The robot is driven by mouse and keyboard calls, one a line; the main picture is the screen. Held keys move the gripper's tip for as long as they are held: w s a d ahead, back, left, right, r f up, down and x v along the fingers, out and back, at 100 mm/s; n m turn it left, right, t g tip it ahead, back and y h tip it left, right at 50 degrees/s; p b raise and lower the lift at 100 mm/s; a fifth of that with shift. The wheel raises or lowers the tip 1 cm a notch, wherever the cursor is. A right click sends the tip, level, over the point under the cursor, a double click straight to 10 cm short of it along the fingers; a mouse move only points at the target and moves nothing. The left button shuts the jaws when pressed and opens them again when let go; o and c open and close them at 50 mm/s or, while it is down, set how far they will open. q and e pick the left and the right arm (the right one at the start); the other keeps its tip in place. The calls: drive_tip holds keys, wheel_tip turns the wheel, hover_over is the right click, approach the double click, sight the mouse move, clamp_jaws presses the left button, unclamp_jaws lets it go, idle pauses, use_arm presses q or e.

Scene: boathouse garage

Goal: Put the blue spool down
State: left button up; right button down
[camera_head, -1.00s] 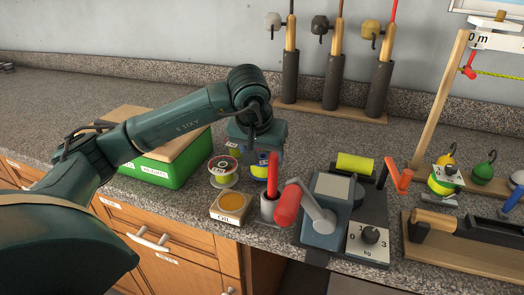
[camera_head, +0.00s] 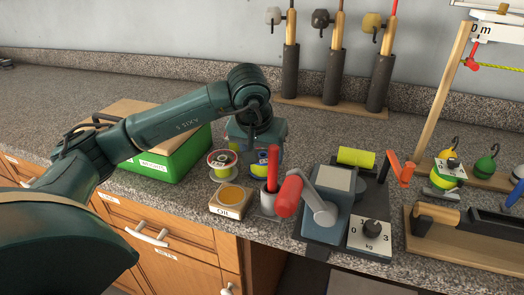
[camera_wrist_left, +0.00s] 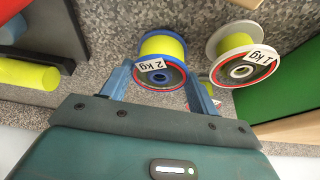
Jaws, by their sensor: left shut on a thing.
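The blue spool (camera_head: 262,168), with blue rims and yellow line, is low at the counter's front part. In the left wrist view the blue spool (camera_wrist_left: 162,72) carries a "2 kg" label. My left gripper (camera_head: 258,150) is above it in the head view, pointing down. In the left wrist view my left gripper (camera_wrist_left: 160,82) has a finger on each side of it and is shut on it. The spool's lower part is partly hidden by a grey cup, so I cannot tell whether it touches the counter. My right gripper is not in view.
A white-rimmed "1 kg" spool (camera_head: 222,166) stands close to the left. A green box (camera_head: 170,163) is left; a scale (camera_head: 328,205) is right.

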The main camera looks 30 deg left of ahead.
use_arm(q)
drive_tip(key=shift+f+b, duration=0.3)
drive_tip(key=o, duration=1.1)
drive_tip(key=shift+c, duration=0.2)
drive_tip(key=v, duration=1.3)
drive_tip(key=shift+p, duration=0.4)
drive_tip(key=shift+r, duration=0.1)
drive_tip(key=shift+c, duration=0.5)
clamp_jaws()
